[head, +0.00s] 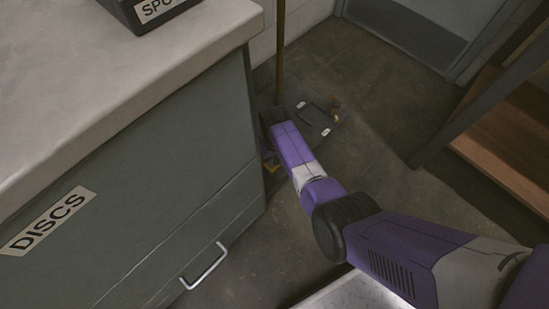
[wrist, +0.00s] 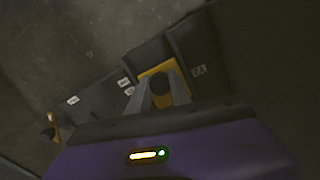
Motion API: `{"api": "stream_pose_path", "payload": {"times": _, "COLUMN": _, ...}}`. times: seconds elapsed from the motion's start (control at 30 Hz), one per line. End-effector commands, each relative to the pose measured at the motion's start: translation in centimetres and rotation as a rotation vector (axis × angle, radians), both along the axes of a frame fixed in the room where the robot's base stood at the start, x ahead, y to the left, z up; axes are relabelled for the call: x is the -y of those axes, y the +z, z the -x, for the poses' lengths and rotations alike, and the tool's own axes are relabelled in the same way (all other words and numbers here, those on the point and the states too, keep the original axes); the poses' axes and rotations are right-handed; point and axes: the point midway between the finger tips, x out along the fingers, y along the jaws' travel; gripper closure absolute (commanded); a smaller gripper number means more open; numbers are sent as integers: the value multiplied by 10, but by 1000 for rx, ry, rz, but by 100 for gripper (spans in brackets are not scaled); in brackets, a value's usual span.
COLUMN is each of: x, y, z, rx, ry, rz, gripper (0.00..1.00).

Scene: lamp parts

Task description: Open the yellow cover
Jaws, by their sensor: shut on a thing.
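In the wrist view the yellow cover (wrist: 150,72) lies among dark compartments of a low black case. A dark round knob (wrist: 160,87) sits on it. My gripper (wrist: 159,82) has a finger on each side of this knob and is shut on it. In the head view my arm reaches down to the floor beside the cabinet. The fingertips are hidden in that view.
White-labelled dark panels (wrist: 124,84) lie around the cover. A small tan object (wrist: 52,118) stands at the case's far end. The grey cabinet (head: 130,190) marked DISCS stands close on the left. A thin pole (head: 280,50) rises behind. A wooden shelf (head: 510,140) stands right. Floor between is clear.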

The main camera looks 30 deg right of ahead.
Motion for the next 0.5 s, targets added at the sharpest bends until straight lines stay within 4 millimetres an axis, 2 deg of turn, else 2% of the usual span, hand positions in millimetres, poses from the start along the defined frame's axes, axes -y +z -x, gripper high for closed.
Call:
{"api": "stream_pose_path", "payload": {"times": 0.3, "x": 14, "y": 5, "z": 42, "rx": -5, "ry": -1, "rz": 1, "gripper": 100}}
{"api": "stream_pose_path", "payload": {"times": 0.5, "x": 18, "y": 2, "z": 56, "rx": -4, "ry": 0, "rz": 1, "gripper": 100}}
